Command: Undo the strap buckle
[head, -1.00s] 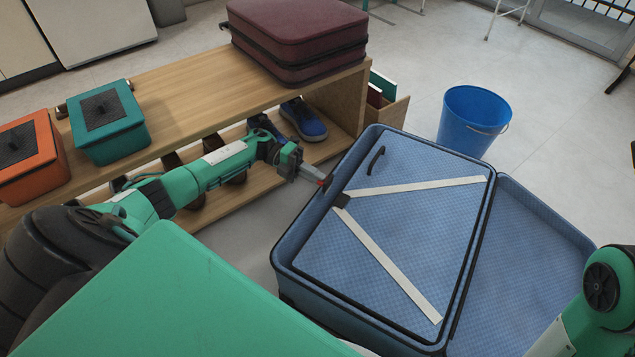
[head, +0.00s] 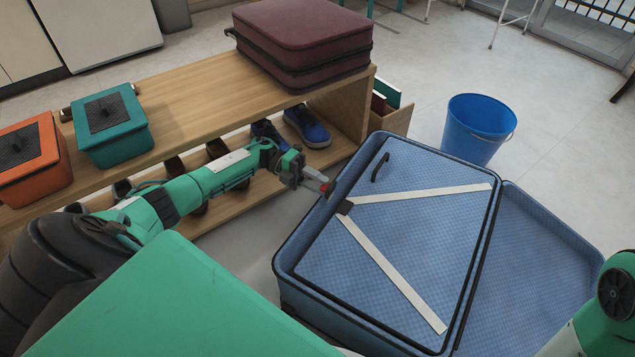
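A blue suitcase (head: 290,250) lies open, its lid folded out to the right. Two white straps (head: 415,194) cross its inner panel in a V and meet at a small dark buckle (head: 344,208) on the left side. My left gripper (head: 326,186) is just above and left of the buckle, near the suitcase's left rim, apart from the buckle. Its fingers, with red at the tips, are small here, and I cannot tell whether they are open. My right arm shows at the lower right edge; its gripper is out of view.
A wooden bench (head: 190,95) stands behind my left arm, with a maroon suitcase (head: 300,40), a teal box (head: 112,125) and an orange box (head: 30,160) on top. Blue shoes (head: 306,127) sit on its lower shelf. A blue bucket (head: 477,128) stands behind the open suitcase.

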